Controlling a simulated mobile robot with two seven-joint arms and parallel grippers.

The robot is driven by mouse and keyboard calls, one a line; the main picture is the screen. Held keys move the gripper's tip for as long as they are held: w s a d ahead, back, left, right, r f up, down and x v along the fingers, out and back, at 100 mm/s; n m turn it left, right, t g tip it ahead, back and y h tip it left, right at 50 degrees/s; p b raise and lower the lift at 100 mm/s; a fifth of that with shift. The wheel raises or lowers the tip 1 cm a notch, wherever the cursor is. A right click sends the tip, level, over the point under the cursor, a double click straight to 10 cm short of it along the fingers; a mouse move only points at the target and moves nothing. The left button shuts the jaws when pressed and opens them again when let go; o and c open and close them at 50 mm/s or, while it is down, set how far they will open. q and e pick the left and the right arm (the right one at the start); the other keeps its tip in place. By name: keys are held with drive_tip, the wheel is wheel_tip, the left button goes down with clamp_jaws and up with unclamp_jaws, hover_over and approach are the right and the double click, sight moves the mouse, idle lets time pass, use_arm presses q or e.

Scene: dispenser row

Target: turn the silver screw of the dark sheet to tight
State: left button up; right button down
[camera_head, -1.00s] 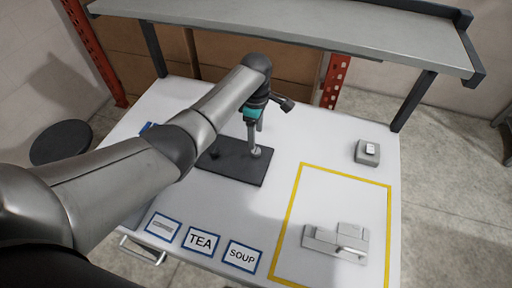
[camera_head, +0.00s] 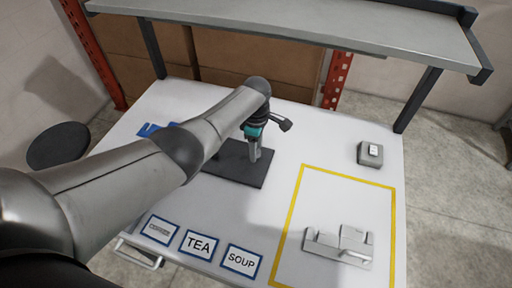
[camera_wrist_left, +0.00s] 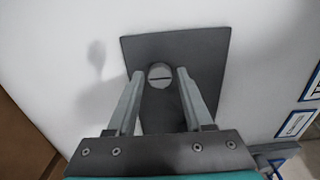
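The dark sheet (camera_head: 238,170) lies flat on the white table, partly hidden behind my left arm. Its silver screw (camera_wrist_left: 160,76) shows in the wrist view as a round head with a slot running roughly across the picture. My left gripper (camera_head: 254,158) points down over the sheet. In the wrist view the two fingers of the left gripper (camera_wrist_left: 160,73) stand apart, one on each side of the screw head, with narrow gaps visible. In the head view the screw is hidden by the fingers. My right gripper is not in view.
A yellow-outlined area (camera_head: 293,208) at the right holds a grey fixture (camera_head: 340,245). A grey box with a light button (camera_head: 370,153) stands behind it. TEA (camera_head: 199,245) and SOUP (camera_head: 241,261) labels lie along the front. A blue object (camera_head: 152,129) is behind my arm. A shelf (camera_head: 300,25) spans the back.

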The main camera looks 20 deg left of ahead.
use_arm(q)
clamp_jaws()
